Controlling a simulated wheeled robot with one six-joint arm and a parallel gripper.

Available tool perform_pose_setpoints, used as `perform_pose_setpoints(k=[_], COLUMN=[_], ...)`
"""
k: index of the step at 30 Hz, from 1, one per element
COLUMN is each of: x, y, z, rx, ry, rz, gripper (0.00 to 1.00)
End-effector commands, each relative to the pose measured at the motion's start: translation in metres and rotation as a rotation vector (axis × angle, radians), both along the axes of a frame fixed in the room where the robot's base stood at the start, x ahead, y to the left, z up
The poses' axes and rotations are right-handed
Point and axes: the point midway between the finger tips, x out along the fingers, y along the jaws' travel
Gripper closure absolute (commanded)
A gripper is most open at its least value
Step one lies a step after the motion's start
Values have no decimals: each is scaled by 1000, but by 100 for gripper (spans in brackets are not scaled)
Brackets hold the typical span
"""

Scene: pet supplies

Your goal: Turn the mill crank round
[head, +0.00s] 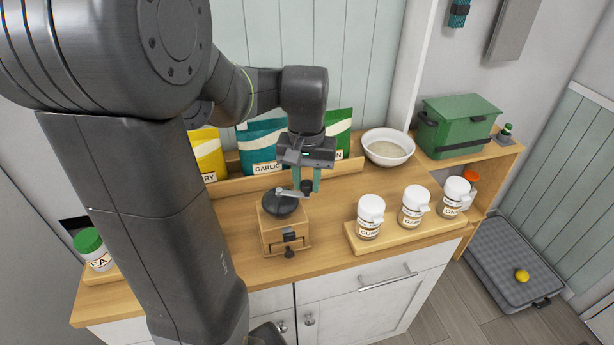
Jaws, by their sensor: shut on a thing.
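The mill (286,231) is a wooden box with a dark round top and a small drawer knob, standing on the wooden counter (330,215). Its crank (289,193) is a grey metal arm reaching right from the top, with a dark knob (306,187) at its end. My gripper (306,180) points down from above, behind and right of the mill's top. Its greenish fingers are shut on the crank knob. The fingers partly hide the knob.
Behind the mill, a wooden rack holds yellow, teal and green bags (262,146). A white bowl (388,147) stands right of them. Several white-lidded jars (370,217) stand on a wooden tray at right. A green-lidded jar (92,248) is at left, partly behind my arm. A green box (457,125) is far right.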

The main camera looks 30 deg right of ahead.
Motion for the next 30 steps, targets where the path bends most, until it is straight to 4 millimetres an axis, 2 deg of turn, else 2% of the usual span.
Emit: perform_pose_setpoints(k=[16,17,20,30], x=[-1,-1,-1,-1], y=[1,1,1,1], z=[1,1,1,3], rx=[-2,-2,-1,-1], ry=[-1,-1,-1,-1], rz=[-27,-27,-27,-26], gripper=[100,72,53,52])
